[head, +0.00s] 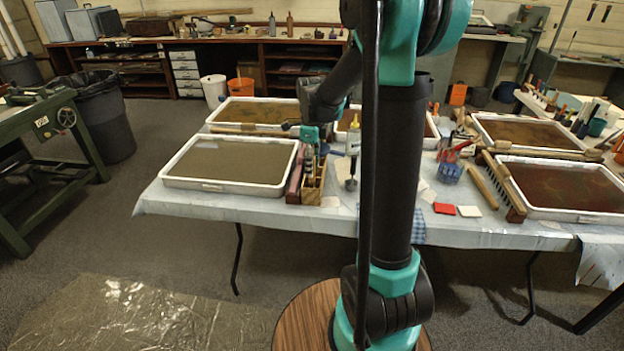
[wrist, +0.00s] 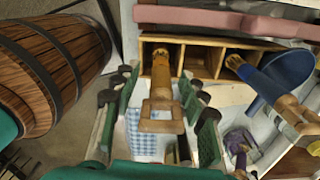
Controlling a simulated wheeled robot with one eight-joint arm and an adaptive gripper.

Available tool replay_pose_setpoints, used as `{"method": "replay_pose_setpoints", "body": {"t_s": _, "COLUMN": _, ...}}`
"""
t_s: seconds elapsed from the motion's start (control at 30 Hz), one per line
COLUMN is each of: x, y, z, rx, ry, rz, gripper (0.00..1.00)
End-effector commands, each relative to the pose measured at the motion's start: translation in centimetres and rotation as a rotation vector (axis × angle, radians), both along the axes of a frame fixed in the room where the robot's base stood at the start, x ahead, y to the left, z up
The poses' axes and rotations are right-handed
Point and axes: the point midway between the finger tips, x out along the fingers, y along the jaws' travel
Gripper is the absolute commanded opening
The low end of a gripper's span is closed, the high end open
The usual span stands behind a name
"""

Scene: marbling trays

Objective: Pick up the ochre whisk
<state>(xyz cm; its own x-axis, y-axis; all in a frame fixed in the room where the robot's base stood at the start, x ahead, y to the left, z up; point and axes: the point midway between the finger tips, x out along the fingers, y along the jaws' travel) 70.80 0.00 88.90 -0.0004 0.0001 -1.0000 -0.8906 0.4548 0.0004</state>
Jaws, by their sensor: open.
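An ochre-brown whisk (wrist: 161,82), which I take for the ochre whisk, stands in a compartment of the wooden divided box (wrist: 210,49) in the wrist view. Its squared end, like a small frame, points toward the camera. My gripper (wrist: 165,118) is open, with one green-padded finger on each side of the whisk and gaps between. In the head view my gripper (head: 309,150) points down just above the wooden box (head: 313,190), and the whisk is hard to make out there.
A blue-headed tool (wrist: 285,75) leans at the box's right side in the wrist view. A pale-filled tray (head: 180,182) lies left of the box, with a dark red bar (head: 294,182) between them.

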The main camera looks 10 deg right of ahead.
Motion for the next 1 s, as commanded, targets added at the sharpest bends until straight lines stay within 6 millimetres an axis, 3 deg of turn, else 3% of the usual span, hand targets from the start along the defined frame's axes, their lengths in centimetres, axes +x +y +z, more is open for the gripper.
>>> {"method": "replay_pose_setpoints", "body": {"t_s": 0.2, "x": 0.1, "y": 0.0, "z": -2.5, "rx": 0.000, "ry": 0.000, "rz": 0.000, "gripper": 0.43}}
{"method": "replay_pose_setpoints", "body": {"t_s": 0.47, "x": 0.1, "y": 0.0, "z": -2.8, "rx": 0.000, "ry": 0.000, "rz": 0.000, "gripper": 0.43}}
{"method": "replay_pose_setpoints", "body": {"t_s": 0.83, "x": 0.1, "y": 0.0, "z": -2.7, "rx": 0.000, "ry": 0.000, "rz": 0.000, "gripper": 0.00}}
{"method": "replay_pose_setpoints", "body": {"t_s": 1.0, "x": 0.1, "y": 0.0, "z": -2.7, "rx": 0.000, "ry": 0.000, "rz": 0.000, "gripper": 0.00}}
